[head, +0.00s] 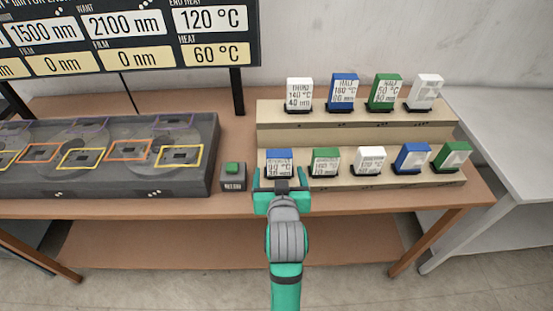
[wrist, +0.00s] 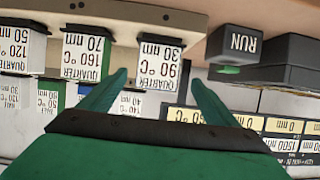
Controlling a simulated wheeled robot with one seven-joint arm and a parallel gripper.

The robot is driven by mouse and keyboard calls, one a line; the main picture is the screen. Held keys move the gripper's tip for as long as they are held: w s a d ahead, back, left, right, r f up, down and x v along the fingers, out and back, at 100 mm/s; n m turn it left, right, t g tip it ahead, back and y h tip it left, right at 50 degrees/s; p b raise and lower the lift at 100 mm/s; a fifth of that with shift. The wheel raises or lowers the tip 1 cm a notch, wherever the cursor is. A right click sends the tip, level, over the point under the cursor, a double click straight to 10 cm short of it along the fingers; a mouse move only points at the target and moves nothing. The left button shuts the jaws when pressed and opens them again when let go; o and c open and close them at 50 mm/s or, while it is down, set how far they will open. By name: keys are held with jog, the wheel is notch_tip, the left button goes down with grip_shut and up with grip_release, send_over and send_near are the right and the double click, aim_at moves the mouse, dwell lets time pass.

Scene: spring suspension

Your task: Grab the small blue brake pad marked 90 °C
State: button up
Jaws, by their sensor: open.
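The blue brake pad (head: 278,155) stands at the left end of the front row on the stepped rack. Its white label shows in the upside-down wrist view (wrist: 160,62) and reads QUARTER, 90 °C, 30 nm. My gripper (head: 281,178) is directly in front of it and hides its lower part in the head view. In the wrist view my gripper (wrist: 160,80) is open, with one finger towards each side of the pad. The jaws are empty. I cannot tell whether the fingertips reach past the pad's face.
A green pad (head: 325,160) marked 160 °C stands close to the right. White, blue and green pads fill the rest of the rack (head: 355,136). The RUN button box (head: 233,182) is close on the left, beside a long grey machine (head: 110,180).

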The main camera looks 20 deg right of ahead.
aim_at(279, 153)
jog(key=shift+w+d+r, duration=0.4)
jog(key=shift+w+r, duration=0.05)
jog(key=shift+r, duration=0.05)
jog(key=x, duration=1)
jog(key=shift+w+f, duration=0.15)
jog(key=shift+w, duration=0.15)
jog(key=c, duration=1.4)
jog(key=shift+o, duration=0.2)
